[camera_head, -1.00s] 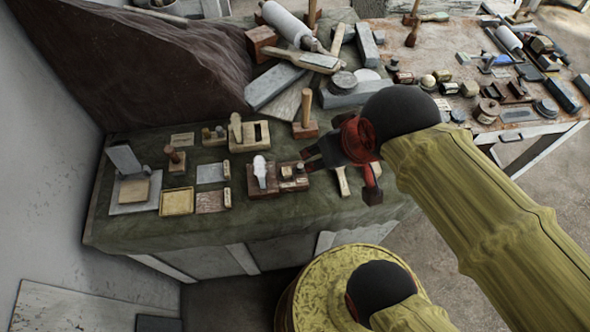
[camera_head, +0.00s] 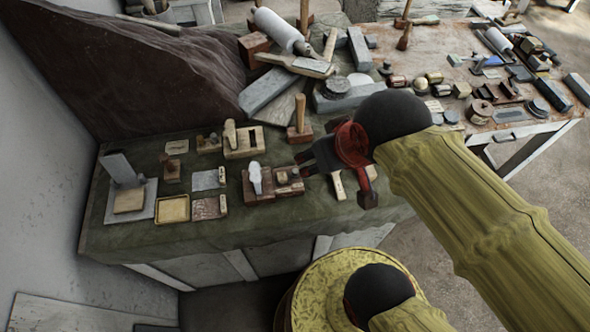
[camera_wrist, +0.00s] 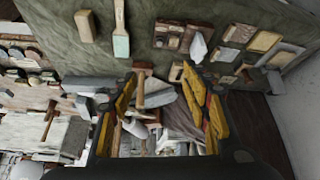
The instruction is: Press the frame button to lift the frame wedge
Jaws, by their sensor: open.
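A dark wooden block (camera_head: 272,191) on the green-covered bench carries an upright white, rounded piece (camera_head: 255,178) and small round knobs (camera_head: 282,177) on its right part. A pale wooden frame (camera_head: 243,149) with a slot and a leaning peg-like piece lies behind it. I cannot tell which part is the frame button or the frame wedge. My gripper (camera_head: 304,163) is above the bench, just right of and near the block's knobs; contact cannot be told. In the wrist view my gripper (camera_wrist: 165,98) has its yellow-sided fingers spread, empty. The white piece (camera_wrist: 198,47) shows beyond them.
A mallet (camera_head: 299,122) and grey stone blocks (camera_head: 266,91) stand behind my gripper. A wooden-handled tool (camera_head: 338,186) lies below it. A yellow tray (camera_head: 173,209) and small plates lie left. A second table (camera_head: 470,105) at right is cluttered. The bench's front strip is clear.

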